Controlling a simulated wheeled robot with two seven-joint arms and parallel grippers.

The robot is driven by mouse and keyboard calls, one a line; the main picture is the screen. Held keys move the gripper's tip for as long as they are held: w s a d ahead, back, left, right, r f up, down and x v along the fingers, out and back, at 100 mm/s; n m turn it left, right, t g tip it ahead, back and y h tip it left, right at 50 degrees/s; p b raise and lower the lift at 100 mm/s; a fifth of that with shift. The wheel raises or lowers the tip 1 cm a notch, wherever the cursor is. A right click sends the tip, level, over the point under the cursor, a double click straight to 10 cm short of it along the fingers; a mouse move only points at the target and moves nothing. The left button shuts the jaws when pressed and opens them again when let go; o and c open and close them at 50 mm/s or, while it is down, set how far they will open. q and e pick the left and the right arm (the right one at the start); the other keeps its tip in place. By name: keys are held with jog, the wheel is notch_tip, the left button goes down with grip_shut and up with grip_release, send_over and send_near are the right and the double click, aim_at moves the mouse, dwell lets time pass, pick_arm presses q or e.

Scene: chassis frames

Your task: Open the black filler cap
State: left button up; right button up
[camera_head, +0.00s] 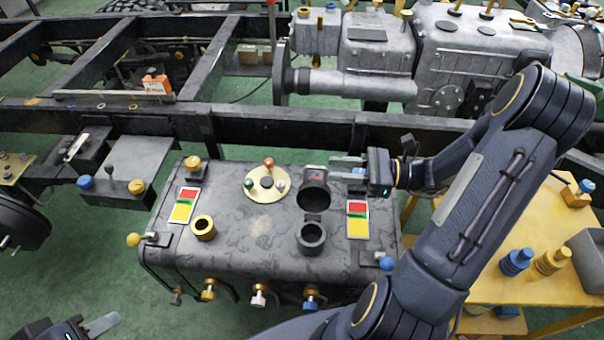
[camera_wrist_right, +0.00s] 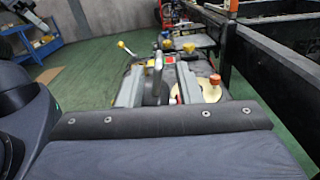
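The black filler cap (camera_head: 314,174) stands raised at the back edge of a round dark filler opening (camera_head: 313,198) on the dark tank (camera_head: 255,250). My right gripper (camera_head: 334,167) reaches in from the right, beside the raised cap. In the right wrist view its two grey fingers (camera_wrist_right: 158,92) are spread, with a thin upright plate (camera_wrist_right: 157,70), seemingly the cap edge-on, between them. Contact cannot be told. My left gripper (camera_head: 95,327) is at the bottom left corner, away from the tank, partly cut off by the frame.
A black ring (camera_head: 311,237), a yellow ring (camera_head: 203,227) and a brass disc (camera_head: 266,183) with small knobs stand on the tank top. A chassis rail (camera_head: 260,125) runs behind it. A yellow table (camera_head: 500,295) with fittings is at the right. Green floor shows left.

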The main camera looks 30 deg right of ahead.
aim_at(308, 167)
jog(key=x, duration=0.7)
jog(key=shift+w+a, duration=0.1)
jog(key=shift+a, duration=0.2)
grip_shut()
